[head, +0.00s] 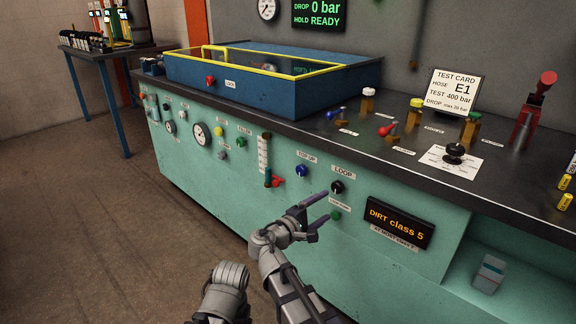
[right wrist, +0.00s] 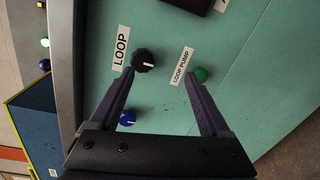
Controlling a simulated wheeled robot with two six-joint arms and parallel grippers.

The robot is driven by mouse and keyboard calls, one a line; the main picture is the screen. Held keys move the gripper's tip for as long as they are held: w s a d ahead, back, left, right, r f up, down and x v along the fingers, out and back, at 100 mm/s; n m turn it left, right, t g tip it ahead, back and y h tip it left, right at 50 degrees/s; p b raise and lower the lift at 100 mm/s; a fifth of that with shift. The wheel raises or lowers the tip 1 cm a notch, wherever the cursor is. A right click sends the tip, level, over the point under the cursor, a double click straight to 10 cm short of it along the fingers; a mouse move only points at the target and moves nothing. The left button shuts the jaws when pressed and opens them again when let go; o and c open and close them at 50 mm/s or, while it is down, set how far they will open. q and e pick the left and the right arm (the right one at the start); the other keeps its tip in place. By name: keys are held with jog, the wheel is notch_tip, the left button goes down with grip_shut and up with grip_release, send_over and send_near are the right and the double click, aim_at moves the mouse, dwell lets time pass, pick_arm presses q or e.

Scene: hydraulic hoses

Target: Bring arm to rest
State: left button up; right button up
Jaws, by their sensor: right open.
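My right gripper (head: 319,211) is open and empty in front of the green bench front, close to the LOOP knob and the green LOOP PUMP button. In the right wrist view its two fingers (right wrist: 164,95) are spread. The black LOOP knob (right wrist: 143,60) shows just beyond the left fingertip, and the green button (right wrist: 201,75) beyond the right one. In the head view the knob (head: 337,187) is just above the fingertips and the button (head: 335,215) is beside the lower finger. I cannot tell whether a finger touches either. My left gripper is not in view.
The bench top (head: 330,141) carries a blue box (head: 262,81) with a yellow-edged lid, coloured valves, a test card (head: 455,91) and a red-handled device (head: 533,112). A blue knob (head: 302,171) and an orange display (head: 399,222) flank the gripper. Floor is free at left.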

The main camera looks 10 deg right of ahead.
jog(key=s+d+f+m+g+y, duration=0.1)
jog(key=s+f+m+g+y, duration=0.4)
jog(key=f, duration=0.4)
jog(key=s+d+f+m+g+y, duration=0.1)
jog(key=s+f+m+g+y, duration=0.2)
jog(key=s+f, duration=0.45)
jog(key=s+a+f+n+g+y, duration=0.1)
jog(key=s+a+y, duration=0.1)
jog(key=s+a, duration=0.5)
jog(key=s+a+f+n+g+y, duration=0.1)
jog(key=s+a+f+y, duration=0.1)
jog(key=a, duration=0.9)
pick_arm(q)
notch_tip(320, 180, up, 39)
jog(key=p, duration=3.8)
jog(key=shift+f+p, duration=0.15)
jog(key=shift+p, duration=0.2)
pick_arm(e)
notch_tip(320, 180, up, 38)
jog(key=shift+d+y, duration=0.3)
jog(key=shift+d, duration=0.1)
